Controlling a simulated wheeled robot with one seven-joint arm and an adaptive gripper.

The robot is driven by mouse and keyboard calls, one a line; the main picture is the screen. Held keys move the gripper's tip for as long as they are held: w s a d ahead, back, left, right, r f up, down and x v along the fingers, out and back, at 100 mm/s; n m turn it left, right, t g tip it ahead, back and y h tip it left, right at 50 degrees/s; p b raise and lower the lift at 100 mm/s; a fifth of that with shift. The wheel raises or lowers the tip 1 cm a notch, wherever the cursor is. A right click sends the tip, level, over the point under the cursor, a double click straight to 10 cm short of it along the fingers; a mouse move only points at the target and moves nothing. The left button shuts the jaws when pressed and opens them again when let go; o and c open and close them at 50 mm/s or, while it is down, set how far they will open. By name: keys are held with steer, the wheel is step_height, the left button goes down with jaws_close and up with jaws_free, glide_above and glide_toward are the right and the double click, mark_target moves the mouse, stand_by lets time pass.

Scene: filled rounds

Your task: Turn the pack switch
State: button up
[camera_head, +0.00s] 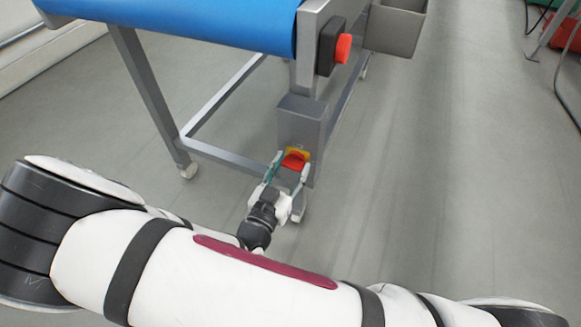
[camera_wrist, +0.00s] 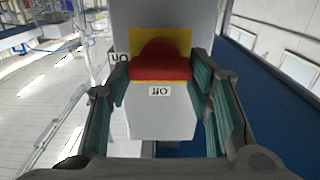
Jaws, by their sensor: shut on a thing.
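The pack switch (camera_head: 296,157) is a red rotary handle on a yellow plate, on the front of a grey box (camera_head: 301,112) low on the conveyor's leg. In the wrist view the red handle (camera_wrist: 160,69) lies crosswise over the yellow plate (camera_wrist: 145,40). An upside-down "OFF" label (camera_wrist: 159,91) is just below it, and an upside-down "ON" label (camera_wrist: 119,57) is at its left. My gripper (camera_head: 290,164) is shut on the handle, its green-padded fingers on either side of it. In the wrist view my gripper (camera_wrist: 160,78) partly covers the box's sides.
A blue conveyor belt (camera_head: 180,22) on a grey frame stands above the switch. A red push button (camera_head: 343,48) on a dark housing is higher up. A grey bin (camera_head: 395,30) hangs at its right. The floor right of the conveyor is clear; cables and a red thing (camera_head: 570,38) are far right.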

steer(key=shift+n, duration=0.3)
steer(key=shift+n+p, duration=0.9)
steer(key=shift+n, duration=0.3)
steer(key=shift+a+n+p, duration=0.15)
steer(key=shift+n+p, duration=0.45)
steer(key=shift+n, duration=0.8)
steer(key=o, duration=1.1)
steer(key=shift+o, duration=0.2)
steer(key=v, duration=1.2)
